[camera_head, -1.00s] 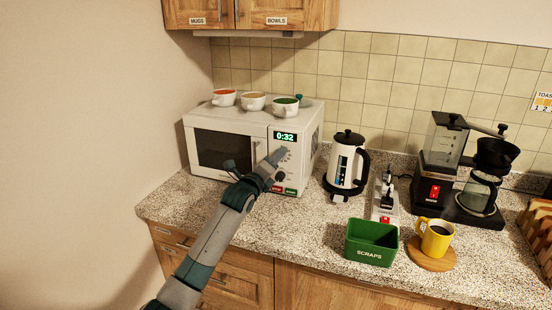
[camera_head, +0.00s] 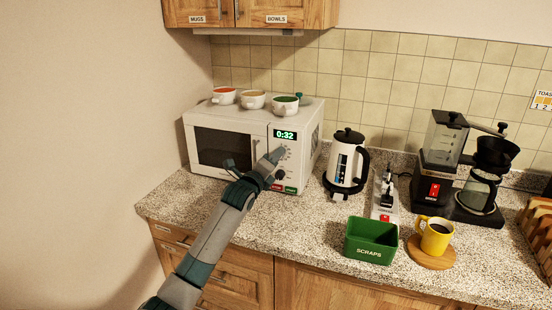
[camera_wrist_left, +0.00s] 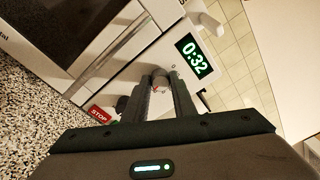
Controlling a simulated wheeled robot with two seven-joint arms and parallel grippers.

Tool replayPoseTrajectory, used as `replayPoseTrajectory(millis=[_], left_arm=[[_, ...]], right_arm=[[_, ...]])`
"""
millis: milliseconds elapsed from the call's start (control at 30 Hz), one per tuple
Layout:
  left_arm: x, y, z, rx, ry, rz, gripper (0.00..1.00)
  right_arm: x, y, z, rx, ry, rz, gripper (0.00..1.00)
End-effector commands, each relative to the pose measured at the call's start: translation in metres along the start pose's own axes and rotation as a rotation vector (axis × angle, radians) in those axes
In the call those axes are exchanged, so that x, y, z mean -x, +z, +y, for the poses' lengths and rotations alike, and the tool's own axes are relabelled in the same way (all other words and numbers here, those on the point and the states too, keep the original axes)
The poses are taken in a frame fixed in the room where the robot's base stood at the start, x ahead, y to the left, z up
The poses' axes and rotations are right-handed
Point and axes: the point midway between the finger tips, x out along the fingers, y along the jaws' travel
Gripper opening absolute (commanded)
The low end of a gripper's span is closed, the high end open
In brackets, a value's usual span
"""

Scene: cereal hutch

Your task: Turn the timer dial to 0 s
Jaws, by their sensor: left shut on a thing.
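The white microwave (camera_head: 254,143) stands at the back left of the counter. Its green display (camera_head: 285,134) reads 0:32, and the display also shows in the left wrist view (camera_wrist_left: 194,55). In the head view my left gripper (camera_head: 273,157) is at the control panel and hides most of the dial. My right gripper is not in view.
A darker lower knob (camera_head: 280,174) sits just below the gripper, above the red STOP button (camera_wrist_left: 99,115) and a green button (camera_head: 291,190). Several bowls stand on the microwave. A kettle (camera_head: 344,165) and green scraps bin (camera_head: 370,240) are to the right.

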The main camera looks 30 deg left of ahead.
Motion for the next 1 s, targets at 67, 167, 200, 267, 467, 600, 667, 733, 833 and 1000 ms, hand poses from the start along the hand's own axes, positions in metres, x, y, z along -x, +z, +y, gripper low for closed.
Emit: replayPoseTrajectory(millis=[67,167,200,267,467,600,667,733,833,1000], left_arm=[[0.000,0.000,0.001,0.032,0.000,-0.001,0.02],[0.000,0.000,0.001,0.088,-0.004,-0.004,0.02],[0.000,0.000,0.001,0.114,-0.006,-0.005,0.02],[0.000,0.000,0.001,0.159,-0.009,-0.007,0.02],[0.000,-0.001,0.001,0.333,-0.021,-0.014,0.02],[0.000,-0.001,0.002,0.465,-0.029,-0.021,0.02],[0.000,-0.001,0.002,0.522,-0.033,-0.024,0.02],[0.000,-0.001,0.002,0.589,-0.037,-0.027,0.02],[0.000,-0.002,0.002,0.685,-0.043,-0.030,0.02],[0.000,-0.002,0.003,0.846,-0.053,-0.038,0.02]], right_arm=[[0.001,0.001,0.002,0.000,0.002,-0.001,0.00],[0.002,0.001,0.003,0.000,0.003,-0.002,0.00],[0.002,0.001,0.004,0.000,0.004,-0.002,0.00],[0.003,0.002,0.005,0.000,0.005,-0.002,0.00],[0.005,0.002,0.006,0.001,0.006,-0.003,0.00],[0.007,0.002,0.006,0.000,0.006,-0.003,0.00],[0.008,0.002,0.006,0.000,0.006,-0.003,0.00],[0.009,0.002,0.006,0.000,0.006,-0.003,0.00],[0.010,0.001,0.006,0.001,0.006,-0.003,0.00],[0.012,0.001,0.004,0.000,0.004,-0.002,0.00]])
